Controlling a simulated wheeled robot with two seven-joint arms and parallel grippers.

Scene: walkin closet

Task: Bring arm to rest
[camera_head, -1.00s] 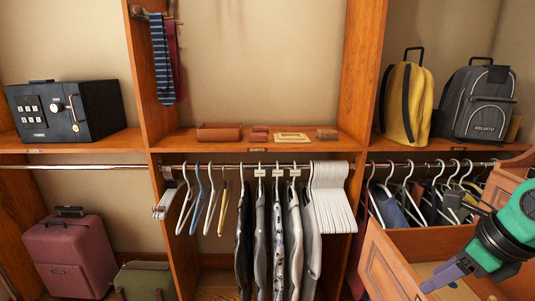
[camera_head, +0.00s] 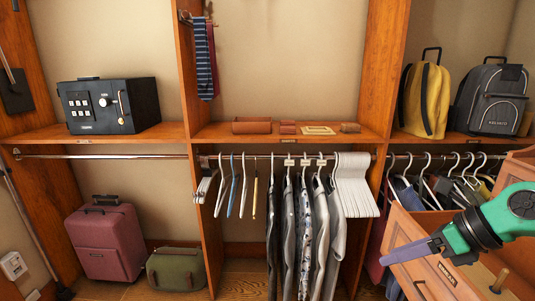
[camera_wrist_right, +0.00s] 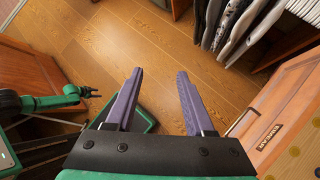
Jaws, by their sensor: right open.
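My right arm, green and black, comes in from the right in the head view. Its purple gripper (camera_head: 385,259) points left, in front of the wooden drawer unit (camera_head: 408,232) at the lower right. In the right wrist view the two purple fingers of this gripper (camera_wrist_right: 160,76) stand apart with nothing between them, over the wood floor (camera_wrist_right: 105,50). A green and black arm part of mine shows at the left of that view.
Clothes (camera_head: 320,225) hang on the rail left of the right arm. A burgundy suitcase (camera_head: 105,245) and a green case (camera_head: 176,270) stand at the lower left. A black safe (camera_head: 108,105) and two backpacks (camera_head: 425,100) sit on the shelf. The wrist view shows bare floor ahead.

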